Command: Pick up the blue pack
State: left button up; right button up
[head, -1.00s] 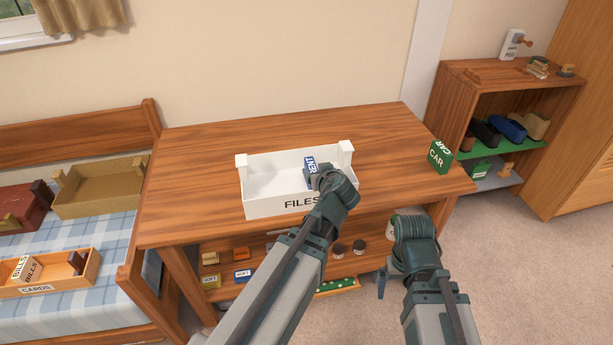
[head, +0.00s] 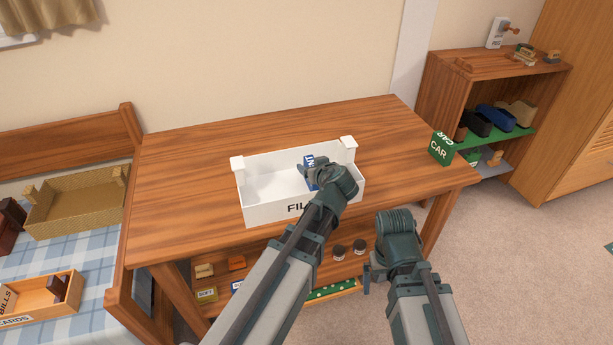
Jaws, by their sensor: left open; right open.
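The blue pack (head: 309,161) with white lettering stands in the right part of the white FILES tray (head: 262,214) on the wooden table. Its lower part is hidden behind my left gripper (head: 312,172). My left gripper is open, over the tray and right at the pack. I cannot tell whether its fingers touch the pack or lie around it. My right gripper (head: 367,281) is open and empty, low in front of the table's front edge.
A green CAR box (head: 441,149) stands at the table's right end. Small items sit on the shelf below the tabletop. A bookcase (head: 470,75) stands at the right, a bench with a basket (head: 75,220) at the left. The tabletop left of the tray is clear.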

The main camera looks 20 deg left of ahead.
pick_arm(q)
jog(key=shift+d+r, duration=0.1)
jog(key=shift+d, duration=0.05)
grip_shut()
dwell(0.4)
notch_tip(320, 180, up, 10)
jog(key=p, duration=1)
